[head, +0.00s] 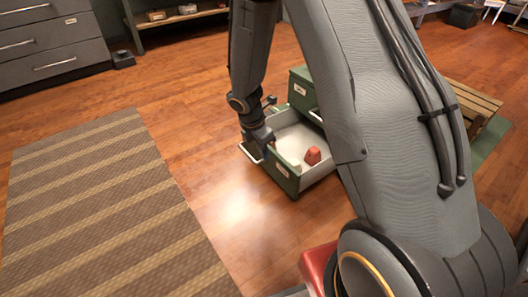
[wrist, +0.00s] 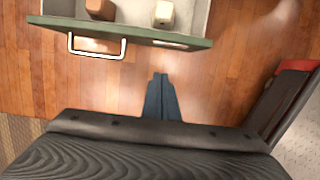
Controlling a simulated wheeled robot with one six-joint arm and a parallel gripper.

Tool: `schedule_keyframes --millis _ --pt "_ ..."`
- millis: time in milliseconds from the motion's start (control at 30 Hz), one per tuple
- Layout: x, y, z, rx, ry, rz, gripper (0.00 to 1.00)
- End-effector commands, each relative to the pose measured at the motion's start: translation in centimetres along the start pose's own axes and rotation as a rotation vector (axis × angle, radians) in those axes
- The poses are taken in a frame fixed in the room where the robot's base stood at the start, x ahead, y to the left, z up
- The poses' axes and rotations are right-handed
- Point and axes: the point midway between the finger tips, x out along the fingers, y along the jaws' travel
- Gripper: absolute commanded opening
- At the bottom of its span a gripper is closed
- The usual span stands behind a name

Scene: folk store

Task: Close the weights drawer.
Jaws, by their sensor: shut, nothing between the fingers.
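The open drawer (head: 284,181) sticks out of a low green cabinet (head: 300,92). It has a green front with a small label, too small to read, and pale inner walls. A red-brown weight (head: 312,156) lies inside. In the wrist view the drawer front (wrist: 140,36) crosses the top, with a silver handle (wrist: 96,52) left of centre. Behind it are a brown weight (wrist: 100,8) and a beige one (wrist: 164,13). My gripper (wrist: 161,76) is shut and empty, outside the drawer front and right of the handle, with a gap showing. In the head view it (head: 266,146) is beside the drawer front.
A striped rug (head: 110,215) lies on the wooden floor at left. A grey chest of drawers (head: 50,45) stands at the far left. A wooden crate (head: 475,100) is at right, partly behind my arm. The floor between the rug and the drawer is clear.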

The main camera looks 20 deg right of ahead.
Motion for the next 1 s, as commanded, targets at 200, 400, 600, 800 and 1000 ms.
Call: schedule_keyframes --millis 200,400,600,800,1000 --pt "4.6 0.0 -0.1 0.0 0.001 -0.002 0.0" --pt "6.6 0.1 1.3 0.006 0.0 0.001 0.0" --pt "7.0 0.1 3.3 0.003 0.0 0.001 0.0" --pt "7.0 0.0 3.9 0.002 0.0 0.0 0.0" --pt "7.0 0.0 3.9 0.002 0.0 0.0 0.0"
